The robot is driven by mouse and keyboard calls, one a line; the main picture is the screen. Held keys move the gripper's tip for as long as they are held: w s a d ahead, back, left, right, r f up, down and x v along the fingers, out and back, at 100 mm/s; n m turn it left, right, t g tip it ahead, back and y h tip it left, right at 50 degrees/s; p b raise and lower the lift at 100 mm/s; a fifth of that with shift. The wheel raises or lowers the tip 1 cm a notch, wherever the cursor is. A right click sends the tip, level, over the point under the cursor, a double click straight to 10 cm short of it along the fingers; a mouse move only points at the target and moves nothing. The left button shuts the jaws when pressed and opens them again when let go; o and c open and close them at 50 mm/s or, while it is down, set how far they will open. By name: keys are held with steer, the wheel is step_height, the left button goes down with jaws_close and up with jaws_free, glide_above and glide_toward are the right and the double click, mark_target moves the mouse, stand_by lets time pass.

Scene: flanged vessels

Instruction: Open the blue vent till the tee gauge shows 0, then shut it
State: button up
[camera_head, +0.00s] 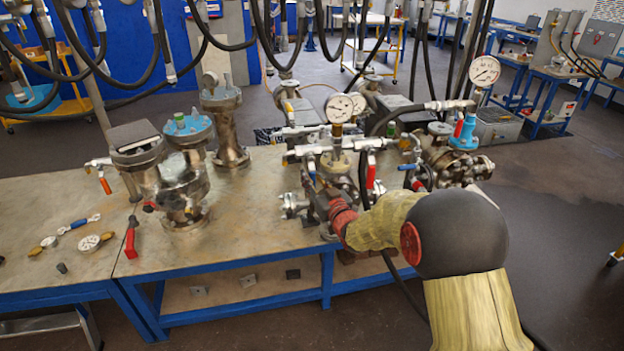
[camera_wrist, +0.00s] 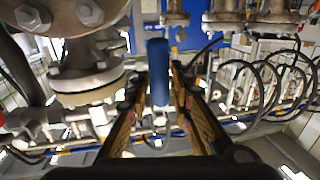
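My gripper (camera_head: 314,188) is at the front of the middle flanged vessel assembly on the bench, its fingers largely hidden by clutter in the head view. In the wrist view, my gripper (camera_wrist: 160,80) has its two fingers apart, with a blue handle (camera_wrist: 158,72) standing between them. Narrow gaps seem to show on both sides of the handle. In the head view, a blue lever (camera_head: 408,167) shows right of a red lever (camera_head: 371,177); I cannot tell if it is the same handle. Two dial gauges, left (camera_head: 338,108) and right (camera_head: 357,103), stand above the assembly; their needles are too small to read.
Another gauge (camera_head: 484,70) stands at right above a vessel with a blue cap (camera_head: 465,142). More vessels (camera_head: 183,185) stand on the bench at left. Loose gauges (camera_head: 88,242) and a red-handled tool (camera_head: 130,240) lie at far left. Hoses hang overhead. A large metal flange (camera_wrist: 85,70) is left of my fingers.

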jaws_close()
